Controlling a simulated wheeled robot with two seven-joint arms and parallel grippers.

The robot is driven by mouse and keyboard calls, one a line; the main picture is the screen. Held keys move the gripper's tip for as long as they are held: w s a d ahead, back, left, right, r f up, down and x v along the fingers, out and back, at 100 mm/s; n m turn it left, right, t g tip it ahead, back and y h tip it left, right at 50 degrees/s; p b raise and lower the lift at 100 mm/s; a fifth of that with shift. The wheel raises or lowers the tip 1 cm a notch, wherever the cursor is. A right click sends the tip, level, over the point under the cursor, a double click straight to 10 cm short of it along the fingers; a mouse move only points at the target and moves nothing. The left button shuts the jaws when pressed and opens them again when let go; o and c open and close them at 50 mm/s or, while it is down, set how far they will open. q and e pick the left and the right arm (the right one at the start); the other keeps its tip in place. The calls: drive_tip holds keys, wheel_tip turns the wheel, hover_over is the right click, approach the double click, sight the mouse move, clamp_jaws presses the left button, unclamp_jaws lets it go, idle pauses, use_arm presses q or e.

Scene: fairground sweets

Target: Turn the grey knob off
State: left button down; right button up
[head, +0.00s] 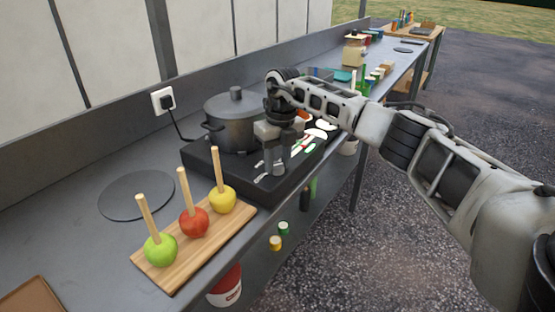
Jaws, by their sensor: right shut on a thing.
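A dark hot plate (222,178) stands on the grey counter, with a lidded grey pot (232,122) on it. My right gripper (273,165) reaches in from the right and points down at the front part of the hot plate, in front of the pot. Its jaws are shut on the grey knob, which is mostly hidden by the fingers, so its turned position cannot be read. Small pale marks show on the hot plate beside the fingers. My left gripper is not in view.
A wooden board (240,229) with a green (160,249), a red (194,222) and a yellow apple (222,199) on sticks lies front left. A round dark plate (136,195) lies behind it. A wall socket (163,100) has a cable plugged in. Goods crowd the counter's far end.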

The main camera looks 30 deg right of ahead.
drive_tip(key=shift+n, duration=0.9)
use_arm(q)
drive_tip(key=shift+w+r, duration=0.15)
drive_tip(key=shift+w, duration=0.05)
use_arm(e)
drive_tip(key=shift+n, duration=0.3)
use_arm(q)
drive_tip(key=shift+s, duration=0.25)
use_arm(e)
drive_tip(key=o, duration=1)
drive_tip(key=shift+c, duration=0.2)
drive_tip(key=shift+r, duration=0.15)
use_arm(q)
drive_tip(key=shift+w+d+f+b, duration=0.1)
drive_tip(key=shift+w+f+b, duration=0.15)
drive_tip(key=shift+b, duration=0.3)
use_arm(e)
wheel_tip(320, 180, up, 16)
drive_tip(key=d, duration=0.1)
drive_tip(key=shift+w, duration=0.15)
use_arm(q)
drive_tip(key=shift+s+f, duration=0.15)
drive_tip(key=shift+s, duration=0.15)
use_arm(e)
drive_tip(key=shift+d, duration=0.1)
